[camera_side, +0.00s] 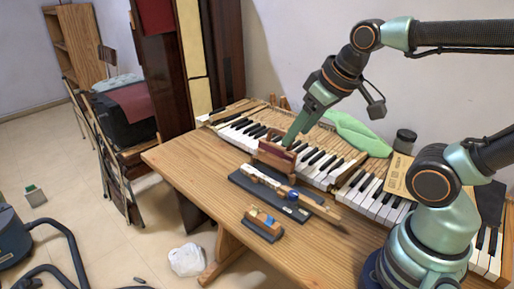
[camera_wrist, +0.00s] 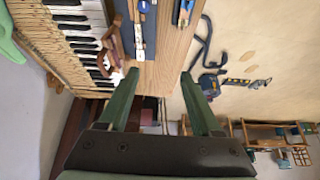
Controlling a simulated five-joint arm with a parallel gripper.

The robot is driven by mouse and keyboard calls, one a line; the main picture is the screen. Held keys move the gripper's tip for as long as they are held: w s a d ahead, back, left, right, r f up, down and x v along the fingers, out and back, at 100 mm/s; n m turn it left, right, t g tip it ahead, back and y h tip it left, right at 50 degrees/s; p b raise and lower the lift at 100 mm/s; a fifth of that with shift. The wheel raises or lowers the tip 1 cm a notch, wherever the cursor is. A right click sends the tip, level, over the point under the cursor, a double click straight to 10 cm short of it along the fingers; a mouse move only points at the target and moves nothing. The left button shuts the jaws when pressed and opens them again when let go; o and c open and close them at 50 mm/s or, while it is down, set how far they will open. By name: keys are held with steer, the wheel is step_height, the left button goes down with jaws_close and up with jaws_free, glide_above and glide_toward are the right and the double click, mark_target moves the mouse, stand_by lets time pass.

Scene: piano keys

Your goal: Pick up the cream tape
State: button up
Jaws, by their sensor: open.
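I cannot make out a cream tape for certain in either view. My gripper (camera_side: 290,139) points down over the piano keys in the side view, just behind a brown wooden block (camera_side: 273,156). In the wrist view my gripper (camera_wrist: 160,74) has its two green fingers wide apart, with nothing held between them. The brown block also shows in the wrist view (camera_wrist: 111,48), left of the left fingertip. Whether a finger touches the block is not clear.
Piano keys (camera_side: 318,161) run along the back of the wooden table (camera_side: 190,160). A dark tray (camera_side: 250,185) with tools and a smaller tool block (camera_side: 262,222) lie in front. A green cloth (camera_side: 355,132) and dark jar (camera_side: 404,141) stand behind. The table's left end is clear.

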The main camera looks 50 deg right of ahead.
stand_by(0.3)
steer(key=m+g, duration=0.6)
steer(key=m, duration=1.2)
glide_above(255, 210)
steer(key=f, duration=1.5)
steer(key=shift+w+a+f, duration=0.15)
steer(key=shift+a+f, duration=0.2)
steer(key=shift+a, duration=0.05)
steer(key=f, duration=0.2)
steer(key=d+f, duration=0.1)
steer(key=f, duration=0.1)
steer(key=shift+f, duration=0.55)
jaws_close()
